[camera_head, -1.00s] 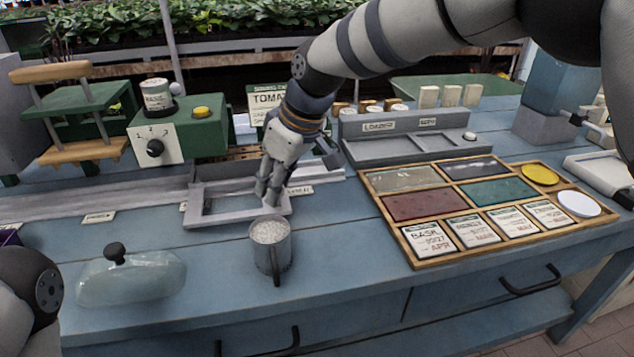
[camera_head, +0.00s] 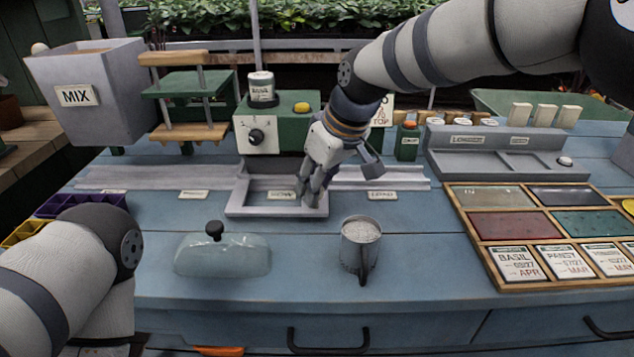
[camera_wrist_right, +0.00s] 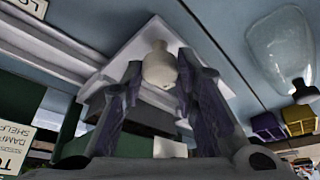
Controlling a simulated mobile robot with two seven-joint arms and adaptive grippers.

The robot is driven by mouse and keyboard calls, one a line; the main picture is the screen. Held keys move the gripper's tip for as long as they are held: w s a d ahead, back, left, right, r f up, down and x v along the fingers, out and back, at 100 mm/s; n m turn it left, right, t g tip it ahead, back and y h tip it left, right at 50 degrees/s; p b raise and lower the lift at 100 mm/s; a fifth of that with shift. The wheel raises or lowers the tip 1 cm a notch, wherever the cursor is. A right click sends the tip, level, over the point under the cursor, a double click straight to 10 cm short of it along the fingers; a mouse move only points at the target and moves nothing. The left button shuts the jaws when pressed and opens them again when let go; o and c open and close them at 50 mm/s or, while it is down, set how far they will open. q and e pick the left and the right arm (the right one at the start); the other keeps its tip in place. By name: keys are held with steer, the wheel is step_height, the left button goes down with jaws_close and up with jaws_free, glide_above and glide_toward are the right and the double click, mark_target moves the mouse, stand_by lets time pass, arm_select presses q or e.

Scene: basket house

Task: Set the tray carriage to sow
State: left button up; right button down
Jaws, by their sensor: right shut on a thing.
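The tray carriage (camera_head: 235,204) is a light grey open frame on the rail in front of the green sowing machine (camera_head: 268,133). The small label reading SOW (camera_head: 281,195) shows within its outline in the head view. My right gripper (camera_head: 312,200) reaches down at the carriage's right end. In the right wrist view its fingers (camera_wrist_right: 160,82) are shut on a pale round knob (camera_wrist_right: 160,65), and the carriage (camera_wrist_right: 128,50) shows behind. The fingers hide part of the carriage's right side in the head view. My left arm shows at the lower left; its gripper is out of view.
The rail (camera_head: 135,178) extends left past a label (camera_head: 193,194) and right to the LOAD label (camera_head: 382,196). A clear dome cover (camera_head: 222,257) and a filled metal mug (camera_head: 360,250) stand in front. A wooden divided tray (camera_head: 470,232) lies right.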

steer(key=c, duration=1.3)
jaws_free()
steer(key=shift+f, duration=0.2)
steer(key=shift+r, duration=0.1)
steer(key=v, duration=1.2)
